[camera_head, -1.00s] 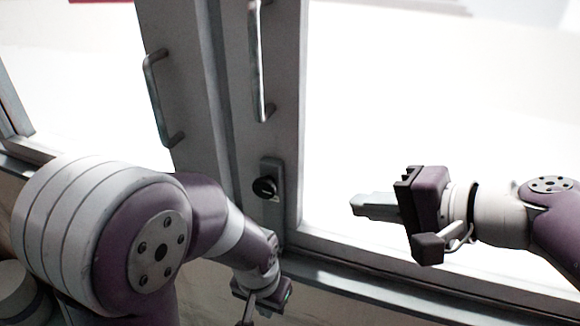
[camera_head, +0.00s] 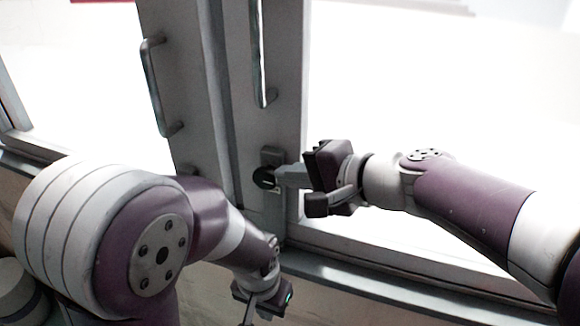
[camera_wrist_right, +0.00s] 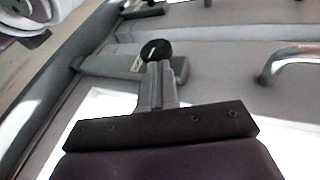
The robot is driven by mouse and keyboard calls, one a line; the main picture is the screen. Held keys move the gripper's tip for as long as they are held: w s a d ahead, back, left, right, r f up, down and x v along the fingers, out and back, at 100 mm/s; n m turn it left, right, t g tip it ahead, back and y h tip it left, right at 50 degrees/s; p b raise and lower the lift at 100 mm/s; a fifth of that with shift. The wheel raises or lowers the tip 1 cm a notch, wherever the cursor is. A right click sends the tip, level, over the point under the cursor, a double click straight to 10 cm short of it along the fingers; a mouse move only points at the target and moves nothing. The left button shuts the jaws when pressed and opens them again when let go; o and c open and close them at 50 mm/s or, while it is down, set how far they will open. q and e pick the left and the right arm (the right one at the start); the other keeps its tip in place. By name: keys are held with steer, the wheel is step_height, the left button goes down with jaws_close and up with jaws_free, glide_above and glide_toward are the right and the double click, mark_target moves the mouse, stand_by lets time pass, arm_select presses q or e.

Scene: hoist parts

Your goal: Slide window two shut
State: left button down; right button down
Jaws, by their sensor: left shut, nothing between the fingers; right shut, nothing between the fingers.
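Two grey-framed window panels meet near the middle of the head view. The left frame (camera_head: 182,90) carries a bar handle (camera_head: 152,88), and the right frame (camera_head: 287,110) carries another bar handle (camera_head: 258,55). A latch plate with a round black knob (camera_head: 264,178) sits low on the right frame; the knob also shows in the right wrist view (camera_wrist_right: 155,50). Which panel is window two I cannot tell. My right gripper (camera_head: 284,176) is shut and empty, its fingertips at the knob, touching or very close. My left gripper (camera_head: 250,318) is low at the bottom edge, its fingertips partly cut off.
The window sill (camera_head: 380,283) runs along the bottom right, below the glass. A second bar handle also shows at the right of the right wrist view (camera_wrist_right: 290,60). My left arm covers the lower left of the head view.

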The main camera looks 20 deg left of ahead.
mark_target(265, 171)
steer(key=shift+s+a, duration=0.15)
steer(key=shift+a, duration=0.1)
steer(key=shift+f, duration=0.1)
steer(key=shift+a+b, duration=0.3)
steer(key=shift+a, duration=1.2)
steer(key=shift+d, duration=0.1)
